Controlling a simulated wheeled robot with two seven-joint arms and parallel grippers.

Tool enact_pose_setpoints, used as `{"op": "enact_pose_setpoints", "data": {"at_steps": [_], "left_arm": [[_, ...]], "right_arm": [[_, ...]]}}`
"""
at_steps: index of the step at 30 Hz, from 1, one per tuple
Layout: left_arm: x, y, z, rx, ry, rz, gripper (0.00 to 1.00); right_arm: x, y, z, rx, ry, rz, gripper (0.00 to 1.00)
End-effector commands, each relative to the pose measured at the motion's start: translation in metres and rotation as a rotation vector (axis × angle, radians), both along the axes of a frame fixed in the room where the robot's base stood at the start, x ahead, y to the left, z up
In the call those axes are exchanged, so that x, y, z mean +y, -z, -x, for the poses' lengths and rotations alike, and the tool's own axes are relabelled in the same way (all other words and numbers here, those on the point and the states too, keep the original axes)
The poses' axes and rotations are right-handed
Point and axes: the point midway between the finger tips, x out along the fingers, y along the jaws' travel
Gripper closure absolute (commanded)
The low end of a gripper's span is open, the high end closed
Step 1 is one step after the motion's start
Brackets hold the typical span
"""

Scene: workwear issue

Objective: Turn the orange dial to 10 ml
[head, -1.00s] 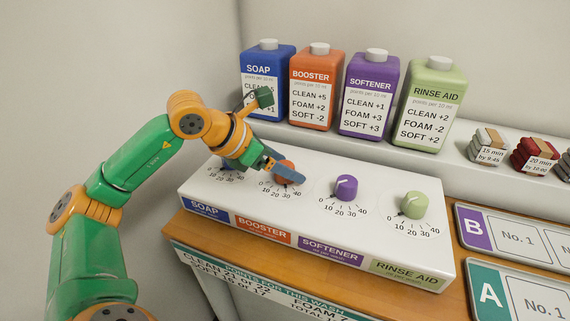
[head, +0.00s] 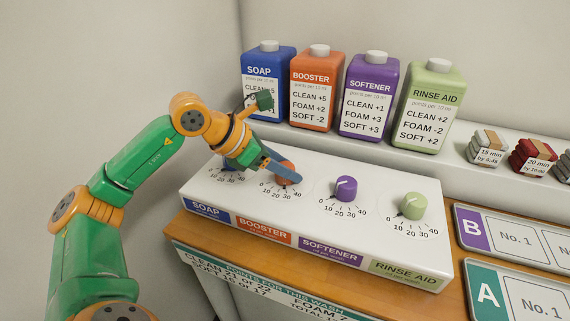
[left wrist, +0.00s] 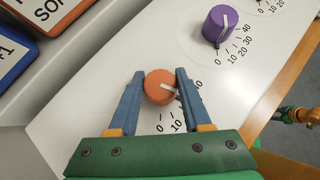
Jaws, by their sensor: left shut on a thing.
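The orange dial (head: 285,179) sits on the white dosing panel (head: 240,205), above the BOOSTER label (head: 264,231). My left gripper (left wrist: 160,88) is shut on it, one blue finger on each side, as the left wrist view shows. My right gripper is not in view.
The purple dial (head: 345,189) and green dial (head: 413,206) stand to the right on the panel. The soap dial is mostly hidden behind my gripper. Several bottles, such as the orange BOOSTER bottle (head: 315,88), stand on the ledge behind. Tray B (head: 475,229) lies at the right.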

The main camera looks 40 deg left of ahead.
Motion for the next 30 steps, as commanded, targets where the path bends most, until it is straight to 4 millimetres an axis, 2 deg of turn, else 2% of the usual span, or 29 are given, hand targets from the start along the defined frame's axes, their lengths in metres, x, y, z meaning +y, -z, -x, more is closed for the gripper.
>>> {"op": "enact_pose_setpoints", "data": {"at_steps": [18, 30], "left_arm": [[-0.001, -0.006, 0.0, 0.002, 0.515, 0.007, 1.0], [-0.001, -0.001, 0.0, 0.001, 0.718, 0.002, 1.0]], "right_arm": [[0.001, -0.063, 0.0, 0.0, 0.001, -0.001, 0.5], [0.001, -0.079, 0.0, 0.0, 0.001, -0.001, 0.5]]}}
